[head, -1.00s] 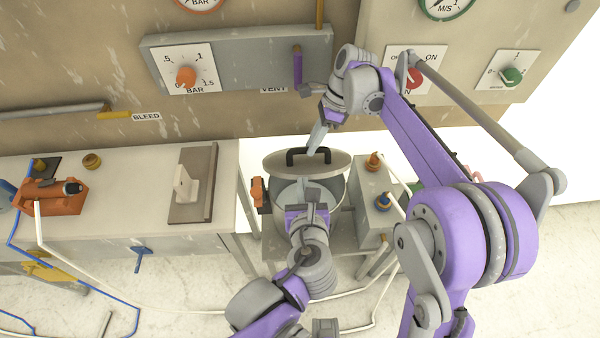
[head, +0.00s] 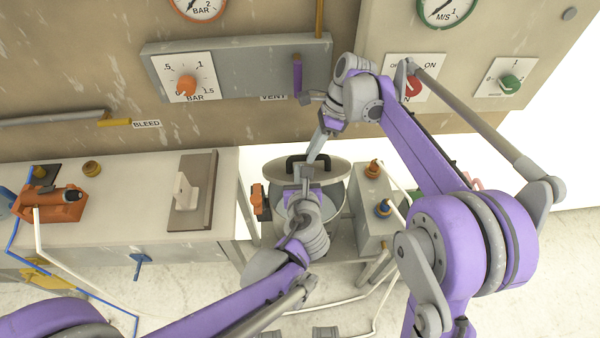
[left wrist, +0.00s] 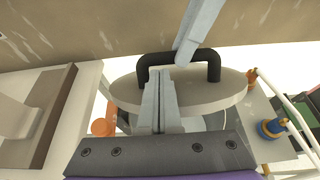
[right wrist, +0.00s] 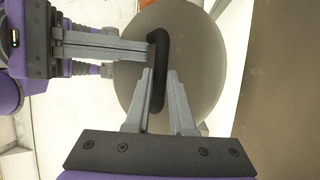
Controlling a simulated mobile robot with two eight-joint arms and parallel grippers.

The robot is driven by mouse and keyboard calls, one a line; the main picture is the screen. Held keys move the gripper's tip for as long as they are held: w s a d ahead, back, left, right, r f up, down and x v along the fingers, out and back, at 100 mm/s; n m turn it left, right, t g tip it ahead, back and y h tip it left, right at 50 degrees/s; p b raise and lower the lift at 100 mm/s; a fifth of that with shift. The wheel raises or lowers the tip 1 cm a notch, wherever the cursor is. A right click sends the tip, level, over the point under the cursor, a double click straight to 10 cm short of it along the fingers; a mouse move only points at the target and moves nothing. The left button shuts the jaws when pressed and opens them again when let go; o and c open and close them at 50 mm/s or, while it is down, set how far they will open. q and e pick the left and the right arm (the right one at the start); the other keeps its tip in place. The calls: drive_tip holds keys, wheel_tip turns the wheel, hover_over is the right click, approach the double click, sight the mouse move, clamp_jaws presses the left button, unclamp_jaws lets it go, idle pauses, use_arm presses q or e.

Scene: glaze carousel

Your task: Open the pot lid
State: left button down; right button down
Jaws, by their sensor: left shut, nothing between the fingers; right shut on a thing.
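The pot (head: 328,212) stands on a frame between the bench and a grey box. The lid has a black arched handle (left wrist: 214,68). My right gripper (right wrist: 160,72) comes down from above and is shut on the handle; it also shows in the head view (head: 312,158). My left gripper (left wrist: 157,75) is shut and empty, its fingertips close in front of the lid beside the handle. I cannot tell whether they touch. The left wrist hides part of the pot.
The wall panel with a dial (head: 188,83) and purple vent lever (head: 297,75) is just behind. A grey box with orange and blue knobs (head: 383,208) stands right of the pot. The bench (head: 120,200) with an orange tool (head: 55,204) is left.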

drive_tip(key=shift+w+f, duration=0.15)
drive_tip(key=shift+w, duration=0.05)
use_arm(q)
drive_tip(key=shift+w+r, duration=0.5)
drive_tip(key=shift+w, duration=0.1)
use_arm(e)
drive_tip(key=c, duration=0.8)
unclamp_jaws()
drive_tip(key=shift+o, duration=0.2)
